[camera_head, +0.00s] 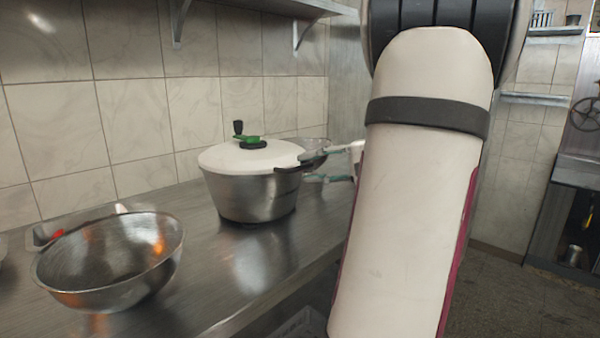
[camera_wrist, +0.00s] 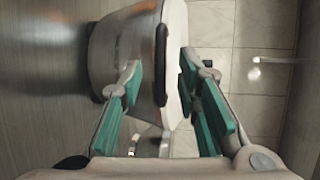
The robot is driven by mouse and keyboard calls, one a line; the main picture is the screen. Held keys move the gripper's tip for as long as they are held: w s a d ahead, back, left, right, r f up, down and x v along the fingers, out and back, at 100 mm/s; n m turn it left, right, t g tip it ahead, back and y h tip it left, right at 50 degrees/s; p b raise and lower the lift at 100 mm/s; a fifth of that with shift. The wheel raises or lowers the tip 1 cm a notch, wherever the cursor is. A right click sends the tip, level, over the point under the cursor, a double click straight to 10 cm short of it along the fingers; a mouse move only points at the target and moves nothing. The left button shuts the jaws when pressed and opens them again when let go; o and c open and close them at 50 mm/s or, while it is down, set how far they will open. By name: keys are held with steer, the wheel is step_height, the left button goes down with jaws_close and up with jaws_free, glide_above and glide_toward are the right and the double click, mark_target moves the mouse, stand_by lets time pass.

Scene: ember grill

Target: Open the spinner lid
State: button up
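The spinner is a steel pot (camera_head: 250,198) upright on the metal counter, with a white lid (camera_head: 232,157) on top. A green and black crank knob (camera_head: 244,137) stands on the lid. A dark handle (camera_head: 288,168) sticks out at the right rim. My gripper (camera_head: 313,167) is at that right side, one finger higher and one lower. In the wrist view, my gripper (camera_wrist: 163,72) is open, its green pads on either side of the dark handle (camera_wrist: 161,62) and the edge of the white lid (camera_wrist: 176,45). Pad contact cannot be told.
A steel bowl (camera_head: 112,262) stands on the counter at the front left, with a red item (camera_head: 57,234) by it. A tiled wall (camera_head: 140,120) and a shelf (camera_head: 270,6) bound the back. Bare counter (camera_head: 245,265) lies in front.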

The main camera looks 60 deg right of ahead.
mark_target(304, 167)
steer(key=shift+x, duration=1.6)
jaws_close()
